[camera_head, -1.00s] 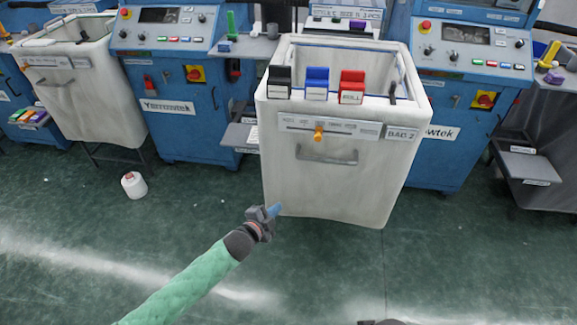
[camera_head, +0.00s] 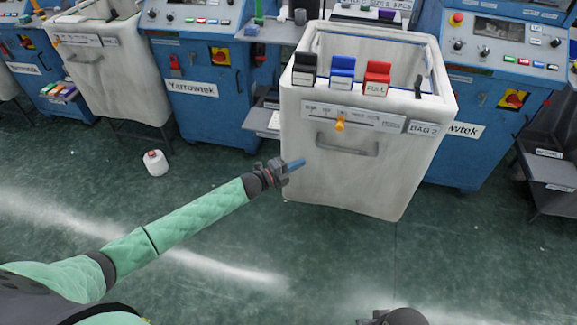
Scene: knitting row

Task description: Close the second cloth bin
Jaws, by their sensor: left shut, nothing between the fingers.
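The second cloth bin (camera_head: 345,181), a pale cloth-sided box labelled BAG 2, stands between two blue machines. It is tilted out toward me and its top is open. Its front has a grey handle (camera_head: 347,147) and a label strip with an orange slider knob (camera_head: 340,124). Black, blue and red tags (camera_head: 376,79) sit on its front rim. My left gripper (camera_head: 294,165) is shut and empty, its blue fingertips close to the bin's lower left front. I cannot tell whether they touch. A dark part at the bottom edge may be my right arm; no right fingers show.
Another pale bin (camera_head: 112,75) stands at the upper left. Blue machines (camera_head: 205,103) flank the second bin. A white yarn cone (camera_head: 155,163) is on the green floor at left. A grey shelf unit (camera_head: 550,165) stands at right. The floor in front is clear.

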